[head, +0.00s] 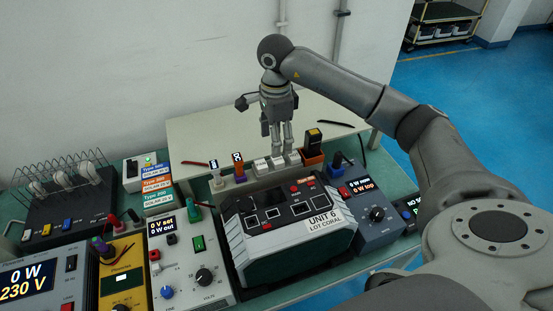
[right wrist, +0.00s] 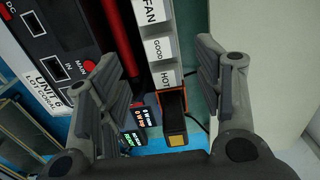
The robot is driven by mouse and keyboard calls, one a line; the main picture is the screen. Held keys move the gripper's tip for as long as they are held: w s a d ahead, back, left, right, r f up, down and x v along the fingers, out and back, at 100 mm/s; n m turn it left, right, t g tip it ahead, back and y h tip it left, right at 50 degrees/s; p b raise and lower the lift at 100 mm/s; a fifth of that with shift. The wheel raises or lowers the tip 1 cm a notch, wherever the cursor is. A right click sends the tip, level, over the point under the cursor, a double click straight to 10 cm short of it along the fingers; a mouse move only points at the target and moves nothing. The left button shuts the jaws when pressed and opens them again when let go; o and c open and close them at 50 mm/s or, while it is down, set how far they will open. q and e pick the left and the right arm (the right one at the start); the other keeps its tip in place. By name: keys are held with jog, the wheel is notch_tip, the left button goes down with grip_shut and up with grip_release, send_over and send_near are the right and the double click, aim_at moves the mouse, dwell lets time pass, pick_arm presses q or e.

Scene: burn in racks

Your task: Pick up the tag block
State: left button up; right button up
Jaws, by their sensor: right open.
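White tag blocks stand in a row on a grey holder behind the UNIT 6 box. In the right wrist view they read FAN (right wrist: 152,12), GOOD (right wrist: 158,47) and HOT (right wrist: 165,78). In the head view the row (head: 261,166) is partly hidden by my fingers. My right gripper (head: 277,152) points down over the row, open. In the right wrist view its fingers (right wrist: 160,80) lie on either side of the row, roughly level with GOOD and HOT, with nothing visibly held. Contact cannot be told. My left gripper is not in view.
The UNIT 6 box (head: 290,232) stands in front of the row. An orange holder (head: 312,157) with a black and yellow item adjoins it on the right. The pale bench behind is mostly clear.

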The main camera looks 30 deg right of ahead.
aim_at(275, 159)
jog(key=shift+s+f, duration=0.15)
jog(key=shift+f, duration=0.65)
jog(key=shift+f+p, duration=0.55)
jog(key=shift+p, duration=0.05)
notch_tip(275, 159, down, 4)
jog(key=shift+a+r+p, duration=0.1)
jog(key=shift+p, duration=1.05)
jog(key=shift+w+f, duration=0.2)
jog(key=shift+f, duration=0.2)
jog(key=shift+c, duration=0.4)
jog(key=c, duration=0.9)
